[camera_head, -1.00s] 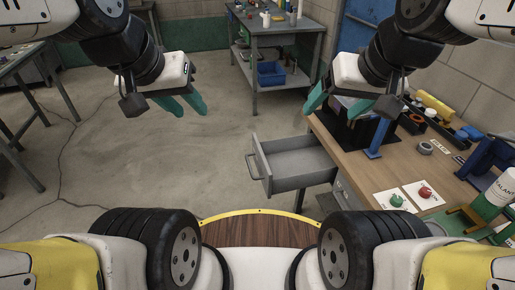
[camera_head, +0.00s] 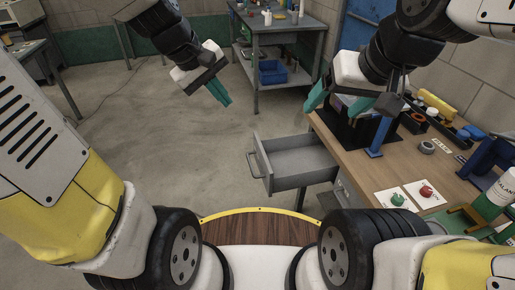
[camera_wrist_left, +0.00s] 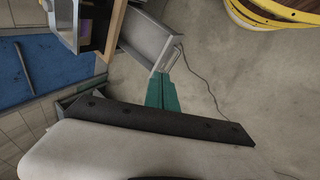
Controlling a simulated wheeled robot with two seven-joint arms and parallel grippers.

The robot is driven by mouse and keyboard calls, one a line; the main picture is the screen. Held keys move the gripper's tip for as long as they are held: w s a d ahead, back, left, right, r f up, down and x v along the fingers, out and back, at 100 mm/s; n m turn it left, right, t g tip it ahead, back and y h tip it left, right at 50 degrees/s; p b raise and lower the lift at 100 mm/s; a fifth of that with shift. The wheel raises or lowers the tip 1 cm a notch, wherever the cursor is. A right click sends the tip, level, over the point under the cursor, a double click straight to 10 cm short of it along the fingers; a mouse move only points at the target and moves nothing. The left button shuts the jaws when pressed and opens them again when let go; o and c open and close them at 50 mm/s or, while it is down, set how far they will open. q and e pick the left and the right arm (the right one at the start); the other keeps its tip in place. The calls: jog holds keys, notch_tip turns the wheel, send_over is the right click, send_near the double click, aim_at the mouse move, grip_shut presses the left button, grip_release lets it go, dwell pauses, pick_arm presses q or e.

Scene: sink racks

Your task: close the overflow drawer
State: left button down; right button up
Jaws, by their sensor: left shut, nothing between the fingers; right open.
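The overflow drawer (camera_head: 297,157) is a grey, empty metal drawer. It sticks out to the left from under the wooden workbench (camera_head: 400,165), with a bar handle (camera_head: 258,164) on its front. It also shows in the left wrist view (camera_wrist_left: 150,40), with its handle beyond my fingertips. My left gripper (camera_head: 226,101) is shut and empty, up and to the left of the drawer in the head view, apart from it. Its green fingers show in the left wrist view (camera_wrist_left: 162,92). My right gripper (camera_head: 340,105) is open and empty above the bench's far left part.
The bench holds a red knob (camera_head: 426,192) and a green knob (camera_head: 398,199) on white cards, a blue stand (camera_head: 381,137), a tape roll (camera_head: 427,147) and a sealant bottle (camera_head: 497,195). A grey cart (camera_head: 284,45) stands behind. The floor left of the drawer is clear.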

pick_arm(q)
jog(key=w+d+f+n+g, duration=0.2)
jog(key=w+d+f+n, duration=0.1)
jog(key=w+f+n, duration=0.8)
jog(key=w+d+f+n, duration=0.1)
jog(key=d+f, duration=0.1)
jog(key=f, duration=1.2)
jog(key=w+d+f+n, duration=0.2)
jog(key=d+f, duration=0.1)
jog(key=f, duration=1.1)
jog(key=shift+w+f+n+g, duration=0.2)
jog(key=shift+w+n+g, duration=0.1)
jog(key=shift+g, duration=0.1)
